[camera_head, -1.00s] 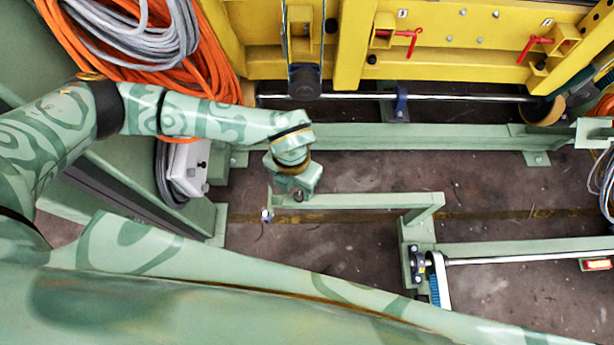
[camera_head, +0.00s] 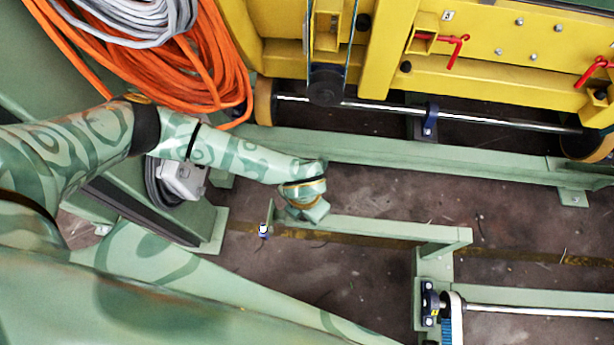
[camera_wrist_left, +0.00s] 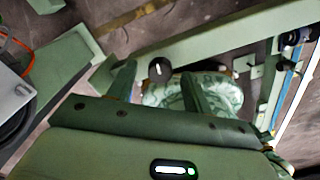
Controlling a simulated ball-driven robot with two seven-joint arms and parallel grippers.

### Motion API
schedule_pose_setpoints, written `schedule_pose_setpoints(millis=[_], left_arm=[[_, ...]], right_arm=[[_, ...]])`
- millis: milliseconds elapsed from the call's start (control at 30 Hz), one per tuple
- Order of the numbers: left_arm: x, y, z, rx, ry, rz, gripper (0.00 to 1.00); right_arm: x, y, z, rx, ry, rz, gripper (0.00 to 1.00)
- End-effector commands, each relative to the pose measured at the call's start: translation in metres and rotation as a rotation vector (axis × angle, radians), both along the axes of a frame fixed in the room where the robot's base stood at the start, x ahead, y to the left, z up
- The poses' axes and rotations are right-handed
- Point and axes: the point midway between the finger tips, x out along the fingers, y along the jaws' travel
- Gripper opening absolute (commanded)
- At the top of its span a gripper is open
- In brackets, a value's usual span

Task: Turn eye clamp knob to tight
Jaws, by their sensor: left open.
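A round black knob (camera_wrist_left: 160,70) with a white pointer mark shows in the left wrist view, beside a green bar. It appears to be the eye clamp knob; which setting its mark points at cannot be read. My left gripper (camera_wrist_left: 157,72) is open, with one finger on each side of the knob in that view. Whether the fingers touch it cannot be told. In the head view my left wrist (camera_head: 303,205) is over the left end of the green bar (camera_head: 370,227); the knob and fingers are hidden there. My right gripper is not in view.
A yellow frame (camera_head: 490,75) with red-handled clamps (camera_head: 455,48) stands at the back. Orange cables (camera_head: 205,60) hang at the upper left above a white box (camera_head: 183,180). A blue-and-white small part (camera_head: 264,231) sits by the bar's left end. Bare floor (camera_head: 350,275) lies around the bar.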

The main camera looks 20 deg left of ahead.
Motion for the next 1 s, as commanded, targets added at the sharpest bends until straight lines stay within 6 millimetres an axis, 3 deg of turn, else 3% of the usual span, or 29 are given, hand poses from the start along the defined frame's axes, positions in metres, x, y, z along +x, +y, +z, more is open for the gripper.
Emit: schedule_pose_setpoints(millis=[367, 533, 1000], left_arm=[[0.0001, -0.0003, -0.0068, 0.000, -0.001, -0.001, 0.51], [0.0000, -0.0002, -0.0069, 0.000, -0.001, -0.001, 0.06], [0.0001, -0.0006, -0.0040, 0.000, -0.003, -0.083, 0.06]], right_arm=[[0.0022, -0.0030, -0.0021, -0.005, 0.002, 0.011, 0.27], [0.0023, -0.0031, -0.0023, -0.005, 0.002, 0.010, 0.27], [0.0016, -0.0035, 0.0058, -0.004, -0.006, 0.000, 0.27]])
